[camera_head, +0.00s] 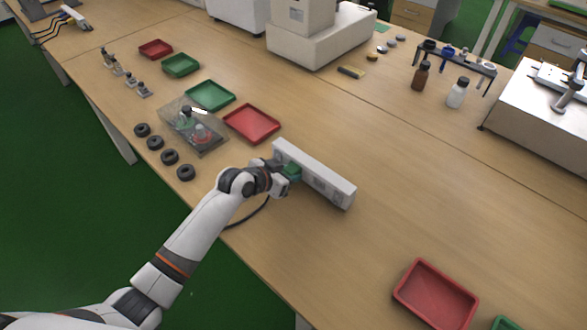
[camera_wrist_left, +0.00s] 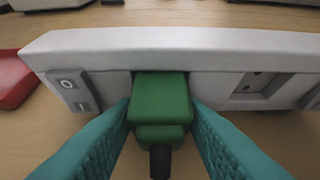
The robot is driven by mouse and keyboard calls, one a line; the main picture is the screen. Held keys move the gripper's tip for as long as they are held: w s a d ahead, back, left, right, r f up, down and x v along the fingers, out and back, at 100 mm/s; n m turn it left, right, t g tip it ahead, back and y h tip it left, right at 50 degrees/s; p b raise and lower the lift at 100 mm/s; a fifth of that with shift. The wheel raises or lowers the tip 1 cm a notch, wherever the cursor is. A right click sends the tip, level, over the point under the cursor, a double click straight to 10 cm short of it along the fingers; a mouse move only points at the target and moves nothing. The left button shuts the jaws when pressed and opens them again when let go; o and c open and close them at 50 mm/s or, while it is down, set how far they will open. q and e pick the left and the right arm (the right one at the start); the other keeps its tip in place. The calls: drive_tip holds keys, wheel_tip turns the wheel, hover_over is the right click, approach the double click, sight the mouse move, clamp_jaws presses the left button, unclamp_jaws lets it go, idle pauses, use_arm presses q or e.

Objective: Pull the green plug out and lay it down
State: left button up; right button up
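The green plug (camera_wrist_left: 160,100) is at the front face of a white power strip (camera_wrist_left: 200,48), against the strip, with its black cord toward the wrist camera. The plug also shows in the head view (camera_head: 291,172), partly hidden by my gripper; the strip (camera_head: 325,178) lies on the table there. My left gripper (camera_wrist_left: 160,118) has one teal finger on each side of the plug, close to its sides. It also shows in the head view (camera_head: 284,177). The fingers appear to touch the plug's sides. My right gripper is not in view.
A red tray (camera_head: 252,123) and a green tray (camera_head: 210,95) lie behind and left of the strip. Another red tray (camera_head: 436,294) is at the lower right. Black rings (camera_head: 170,157) line the left edge. The table right of the strip is clear.

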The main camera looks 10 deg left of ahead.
use_arm(q)
clamp_jaws()
drive_tip(key=shift+s+a, duration=0.1)
drive_tip(key=shift+s, duration=0.1)
drive_tip(key=shift+s+a+p, duration=0.65)
drive_tip(key=shift+s, duration=0.25)
drive_tip(key=shift+s+a+p, duration=0.6)
drive_tip(key=shift+s+p, duration=0.05)
drive_tip(key=shift+s, duration=0.25)
drive_tip(key=shift+s, duration=0.1)
drive_tip(key=shift+a, duration=0.1)
